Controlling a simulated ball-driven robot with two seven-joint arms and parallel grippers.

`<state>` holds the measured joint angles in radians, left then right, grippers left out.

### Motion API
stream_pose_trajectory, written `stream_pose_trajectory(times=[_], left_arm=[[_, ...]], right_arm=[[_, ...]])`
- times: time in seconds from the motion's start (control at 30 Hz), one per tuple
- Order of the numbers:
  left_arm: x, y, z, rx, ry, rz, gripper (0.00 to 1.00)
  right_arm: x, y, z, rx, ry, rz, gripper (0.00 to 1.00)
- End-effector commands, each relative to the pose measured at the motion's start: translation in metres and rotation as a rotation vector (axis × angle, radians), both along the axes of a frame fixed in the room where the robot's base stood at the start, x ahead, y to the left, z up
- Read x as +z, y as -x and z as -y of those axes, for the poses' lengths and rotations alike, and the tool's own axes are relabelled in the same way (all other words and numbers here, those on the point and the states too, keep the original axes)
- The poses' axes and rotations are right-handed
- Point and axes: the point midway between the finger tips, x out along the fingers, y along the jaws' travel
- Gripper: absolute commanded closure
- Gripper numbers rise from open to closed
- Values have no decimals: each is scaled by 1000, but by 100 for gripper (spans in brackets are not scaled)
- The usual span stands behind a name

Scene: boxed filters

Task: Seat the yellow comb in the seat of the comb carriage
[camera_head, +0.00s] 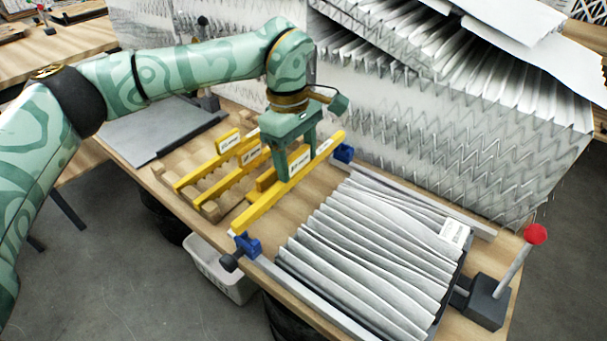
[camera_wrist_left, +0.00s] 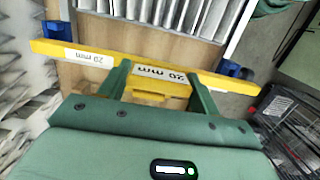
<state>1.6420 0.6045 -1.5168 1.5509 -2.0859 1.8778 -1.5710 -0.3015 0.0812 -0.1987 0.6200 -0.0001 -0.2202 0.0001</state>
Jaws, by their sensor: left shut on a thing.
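The yellow comb (camera_head: 258,207) is a long bar held level by my left gripper (camera_head: 297,160), whose two fingers are shut on its middle. In the left wrist view the comb (camera_wrist_left: 226,84) shows "20 mm" labels, and my fingers (camera_wrist_left: 160,82) meet it. The comb carriage has two blue end blocks, one near (camera_head: 248,246) and one far (camera_head: 344,153). The comb's ends are close to these blocks, on their rack side. Whether it touches them or sits above the seat I cannot tell; the seat is mostly hidden. My right gripper is not in view.
Pleated grey filter media (camera_head: 365,250) fills the frame right of the carriage. A wooden rack (camera_head: 212,208) with other yellow combs (camera_head: 210,163) lies left. A red-knobbed lever (camera_head: 535,234) stands at the right corner. Tall filter packs (camera_head: 430,130) stand behind. A white bin (camera_head: 222,272) is below.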

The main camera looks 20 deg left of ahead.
Motion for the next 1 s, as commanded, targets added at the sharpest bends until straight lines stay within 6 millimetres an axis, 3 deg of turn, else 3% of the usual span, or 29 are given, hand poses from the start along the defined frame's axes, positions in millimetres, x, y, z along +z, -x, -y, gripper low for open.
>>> stream_pose_trajectory(times=[0.27,0.43,0.8,0.83,0.9,1.0], left_arm=[[-22,-17,7,-1,1,0,65],[-50,-17,7,-2,1,-2,65],[-53,-17,6,-1,-1,1,65],[-54,-17,6,-1,-1,0,34],[-54,-17,6,-1,-1,1,15],[-54,-17,6,-1,-1,1,15]], right_arm=[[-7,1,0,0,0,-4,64],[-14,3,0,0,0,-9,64],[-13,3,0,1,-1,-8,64],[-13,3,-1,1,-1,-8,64],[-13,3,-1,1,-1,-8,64],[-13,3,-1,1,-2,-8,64]])
